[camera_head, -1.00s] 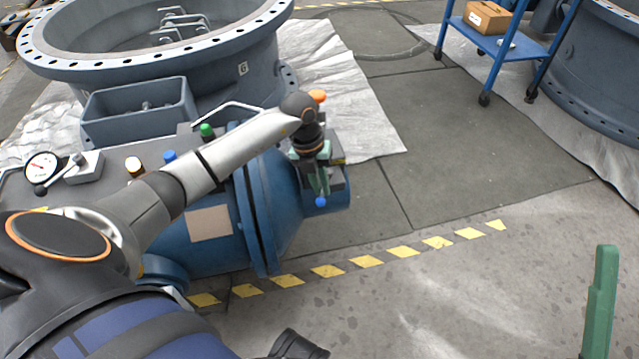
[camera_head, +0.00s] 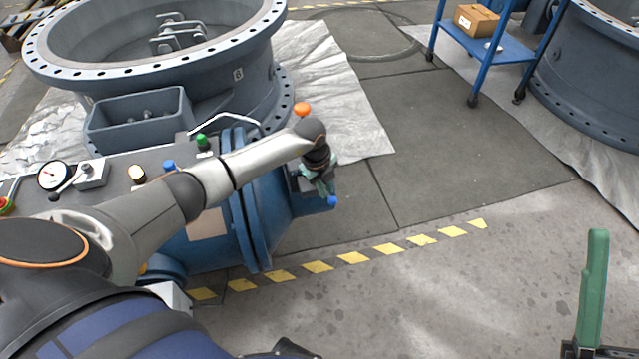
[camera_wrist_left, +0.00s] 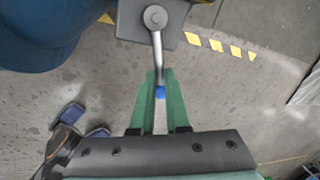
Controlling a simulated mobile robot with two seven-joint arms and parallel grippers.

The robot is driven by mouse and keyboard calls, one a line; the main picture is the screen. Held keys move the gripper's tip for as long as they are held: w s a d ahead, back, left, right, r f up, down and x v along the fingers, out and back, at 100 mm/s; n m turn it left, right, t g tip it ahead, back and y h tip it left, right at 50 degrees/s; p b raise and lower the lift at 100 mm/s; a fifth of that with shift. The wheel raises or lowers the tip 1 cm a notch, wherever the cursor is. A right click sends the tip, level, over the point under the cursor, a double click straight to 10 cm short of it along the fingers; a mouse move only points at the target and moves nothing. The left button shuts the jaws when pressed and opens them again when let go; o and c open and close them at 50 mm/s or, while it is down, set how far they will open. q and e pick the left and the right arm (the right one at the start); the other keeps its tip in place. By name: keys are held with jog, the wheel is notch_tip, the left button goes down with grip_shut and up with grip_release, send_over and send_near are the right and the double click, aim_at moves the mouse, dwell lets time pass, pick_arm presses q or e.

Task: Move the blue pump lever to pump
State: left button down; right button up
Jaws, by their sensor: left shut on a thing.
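The blue pump lever is a thin metal rod with a blue knob (camera_head: 332,201), mounted on a grey block at the right end of the blue pump (camera_head: 270,190). In the left wrist view the rod (camera_wrist_left: 157,55) hangs from a round pivot on the grey block (camera_wrist_left: 130,20), and its blue tip lies between the green fingers. My left gripper (camera_head: 325,187) is shut on the lever, and it also shows in the left wrist view (camera_wrist_left: 160,78). In the head view my arm hides part of the pump. A green finger of my right gripper (camera_head: 592,290) shows at the lower right, away from the pump.
An orange knob (camera_head: 302,108), a green knob (camera_head: 202,139) and a gauge (camera_head: 53,175) are close to my left arm. A large grey flanged valve (camera_head: 150,75) stands behind. A blue cart (camera_head: 490,47) is at the back right. The floor right of the pump is clear.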

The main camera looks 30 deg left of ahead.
pick_arm(q)
jog(key=shift+w+d+r+n+y+p, duration=0.1)
jog(key=shift+w+d+n+y+p, duration=0.15)
jog(key=shift+w+n+p, duration=0.6)
pick_arm(e)
jog(key=w+f+m+h, duration=0.4)
jog(key=w+f+h, duration=0.1)
jog(key=f+h, duration=0.1)
jog(key=shift+d+f+m+g+b, duration=0.3)
jog(key=shift+d+f+m+b, duration=0.1)
jog(key=shift+d+f, duration=0.1)
pick_arm(q)
jog(key=shift+s+n, duration=0.2)
jog(key=shift+n, duration=0.05)
jog(key=c, duration=0.9)
grip_release()
